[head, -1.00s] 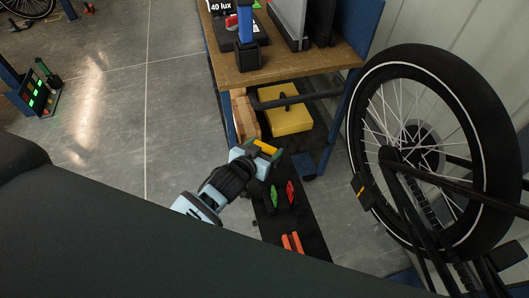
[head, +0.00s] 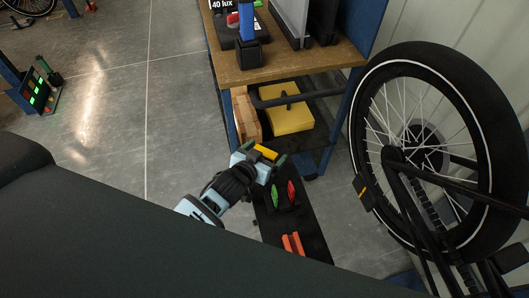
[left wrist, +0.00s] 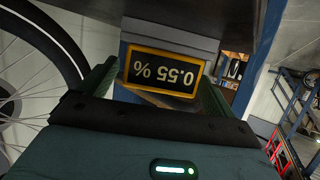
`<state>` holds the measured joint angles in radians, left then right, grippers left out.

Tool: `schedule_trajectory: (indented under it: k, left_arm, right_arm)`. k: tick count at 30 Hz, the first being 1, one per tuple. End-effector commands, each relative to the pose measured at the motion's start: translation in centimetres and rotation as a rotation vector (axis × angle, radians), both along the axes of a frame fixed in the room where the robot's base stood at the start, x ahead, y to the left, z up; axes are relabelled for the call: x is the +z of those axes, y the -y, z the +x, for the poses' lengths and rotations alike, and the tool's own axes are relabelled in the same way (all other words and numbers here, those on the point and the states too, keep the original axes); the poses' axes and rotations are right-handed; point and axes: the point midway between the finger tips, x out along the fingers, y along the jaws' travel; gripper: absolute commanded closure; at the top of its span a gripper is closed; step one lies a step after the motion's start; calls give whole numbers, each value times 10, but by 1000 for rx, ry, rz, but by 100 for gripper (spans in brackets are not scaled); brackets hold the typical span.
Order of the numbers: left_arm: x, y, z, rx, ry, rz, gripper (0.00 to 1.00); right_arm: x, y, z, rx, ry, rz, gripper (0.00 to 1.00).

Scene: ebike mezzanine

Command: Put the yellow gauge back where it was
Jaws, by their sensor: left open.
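The yellow gauge (left wrist: 162,72) has a yellow frame around a dark display reading 0.55 %, upside down in the left wrist view. It sits between the two green fingers of my left gripper (left wrist: 158,85). In the head view the gauge (head: 265,152) shows as a small yellow patch between the fingertips of my left gripper (head: 263,155), in front of the bench and by the black mat. The left gripper is open around the gauge. I cannot tell what supports the gauge or whether a finger touches it. My right gripper is not in view.
The black mat (head: 310,225) holds a green tool (head: 275,196), a red tool (head: 291,192) and orange pieces (head: 293,244). The wooden bench (head: 290,70) has a yellow case (head: 293,119) on its lower shelf. A bike wheel (head: 489,150) stands right.

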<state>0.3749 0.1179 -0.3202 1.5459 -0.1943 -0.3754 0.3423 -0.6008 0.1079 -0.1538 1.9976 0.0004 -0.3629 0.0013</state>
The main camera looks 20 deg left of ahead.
Motion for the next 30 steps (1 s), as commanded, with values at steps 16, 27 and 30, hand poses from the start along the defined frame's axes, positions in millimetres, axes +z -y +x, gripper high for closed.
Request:
schedule_trajectory:
  k: [16,27,30]
  left_arm:
    - [30,-12,-61,0,1,0,9]
    - [48,-21,-105,0,0,1,9]
    - [49,-21,-109,0,-1,0,9]
  right_arm:
    - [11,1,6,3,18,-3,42]
    - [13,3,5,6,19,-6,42]
    - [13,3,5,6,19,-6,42]
